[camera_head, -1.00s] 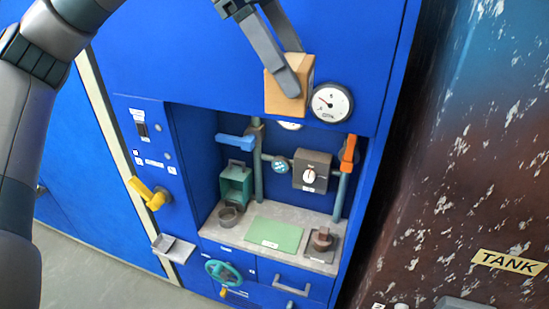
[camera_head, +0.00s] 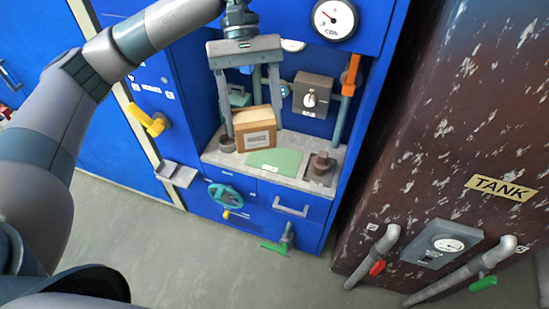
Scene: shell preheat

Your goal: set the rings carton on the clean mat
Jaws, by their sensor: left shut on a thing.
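The rings carton (camera_head: 254,131), a light brown box with a pale label on its front, is in the alcove of the blue cabinet. My left gripper (camera_head: 252,128) comes down from above with one finger on each side of the carton and is shut on it. The carton looks upright and slightly turned. The green mat (camera_head: 279,162), with a small white tag, lies flat on the grey counter. The carton covers its back left part in this view; I cannot tell whether the two touch. My right gripper is not in view.
Right of the mat, a brown knobbed object (camera_head: 321,164) stands on a dark plate. A dark round cup (camera_head: 227,144) is left of the carton. A grey switch box (camera_head: 311,95) and an orange-handled pipe (camera_head: 349,75) stand behind. A yellow handle (camera_head: 148,119) juts out left.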

